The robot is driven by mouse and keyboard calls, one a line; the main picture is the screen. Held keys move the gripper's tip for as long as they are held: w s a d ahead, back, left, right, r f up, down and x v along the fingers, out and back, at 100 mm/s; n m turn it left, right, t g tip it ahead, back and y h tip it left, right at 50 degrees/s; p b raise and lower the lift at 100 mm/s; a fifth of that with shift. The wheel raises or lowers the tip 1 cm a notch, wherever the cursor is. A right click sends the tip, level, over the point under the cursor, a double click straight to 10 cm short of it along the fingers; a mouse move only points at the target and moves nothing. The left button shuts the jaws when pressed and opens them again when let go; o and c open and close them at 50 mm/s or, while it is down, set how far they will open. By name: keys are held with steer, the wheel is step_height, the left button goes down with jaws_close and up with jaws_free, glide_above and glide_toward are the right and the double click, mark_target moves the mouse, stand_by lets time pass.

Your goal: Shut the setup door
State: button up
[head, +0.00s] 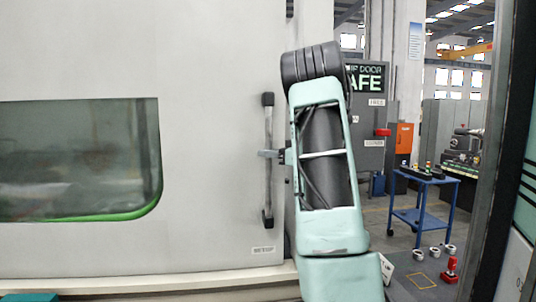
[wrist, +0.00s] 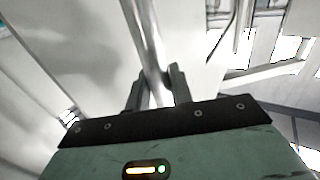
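The setup door appears to be the large pale grey panel (head: 215,60) with a dark window (head: 80,160) on the left in the head view. A vertical bar handle (head: 268,190) with dark ends stands near its right edge. My gripper (head: 268,153) is at the handle's mid-height, reaching in from the right. In the wrist view, the shiny handle bar (wrist: 147,40) runs down between the two dark fingers of my gripper (wrist: 158,88), which appear to touch it on both sides. My arm hides what lies just right of the door's edge.
A dark sign (head: 368,78) reading "AFE" is partly behind my arm, above a grey panel with a red knob (head: 382,132). A blue cart (head: 425,205) stands further back on the right. A red-and-white item (head: 449,270) is on the floor. A dark upright (head: 495,150) bounds the right side.

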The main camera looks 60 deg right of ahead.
steer(key=o, duration=0.3)
steer(key=s+d+b, duration=0.1)
steer(key=s+b, duration=0.4)
steer(key=s, duration=1.2)
steer(key=shift+s+b, duration=0.15)
steer(key=shift+b, duration=0.2)
steer(key=shift+d, duration=0.1)
